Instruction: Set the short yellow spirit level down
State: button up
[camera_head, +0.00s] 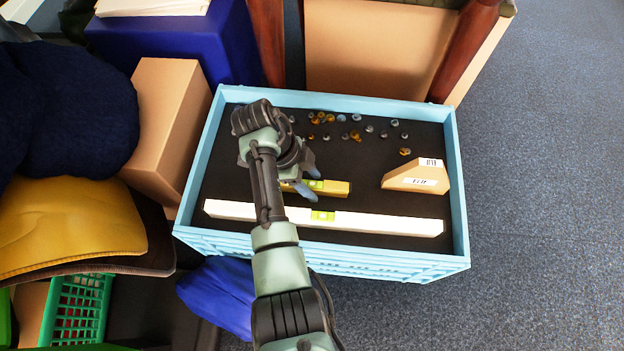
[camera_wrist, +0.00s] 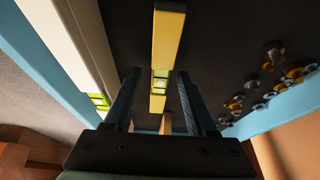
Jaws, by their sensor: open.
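The short yellow spirit level (camera_head: 338,188) lies on the dark floor of the blue crate, behind a long white level. Its left part is hidden by my gripper in the head view. In the wrist view, the yellow level (camera_wrist: 166,45) runs away from me, with its green vial between the fingers. My gripper (camera_head: 309,180) is open over the level. In the wrist view, the fingers of my gripper (camera_wrist: 158,76) stand apart on either side of it, with dark gaps showing. Whether the fingers reach down beside the level is hard to tell.
The long white level (camera_head: 385,223) lies along the front of the light blue crate (camera_head: 459,190). A tan wedge-shaped block (camera_head: 417,177) sits at the right. Several small metal pieces (camera_head: 356,136) are scattered at the back. A cardboard box (camera_head: 165,125) stands left of the crate.

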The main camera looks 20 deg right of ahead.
jog(key=p+v, duration=0.5)
jog(key=v, duration=0.6)
jog(key=shift+r+p, duration=0.3)
jog(key=shift+p, duration=0.05)
jog(key=shift+a, duration=0.1)
